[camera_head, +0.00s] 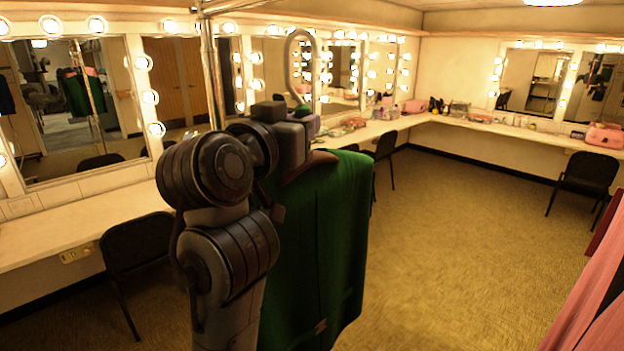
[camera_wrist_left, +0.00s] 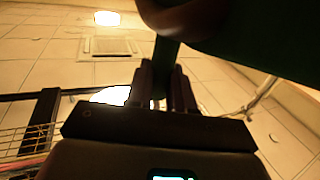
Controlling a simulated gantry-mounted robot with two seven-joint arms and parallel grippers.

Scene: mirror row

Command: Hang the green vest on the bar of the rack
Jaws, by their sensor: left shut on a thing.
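The green vest (camera_head: 325,240) hangs from a brown hanger (camera_head: 308,168) in the middle of the head view, partly hidden behind my left arm. The hanger's large grey hook (camera_head: 291,62) stands up above my left gripper (camera_head: 305,120). In the left wrist view, my left gripper (camera_wrist_left: 163,80) is shut on a narrow part of the hanger, with a brown curved piece (camera_wrist_left: 185,15) just beyond. The rack shows as a chrome post (camera_head: 210,75) left of the hook and a bar (camera_head: 222,5) at the top edge. The hook is apart from the bar. My right gripper is not in view.
A long counter (camera_head: 70,228) with lit mirrors runs along the left and far walls. Black chairs (camera_head: 138,243) stand along it. A pink garment (camera_head: 590,300) is at the lower right edge. The carpet (camera_head: 460,230) in the middle right is clear.

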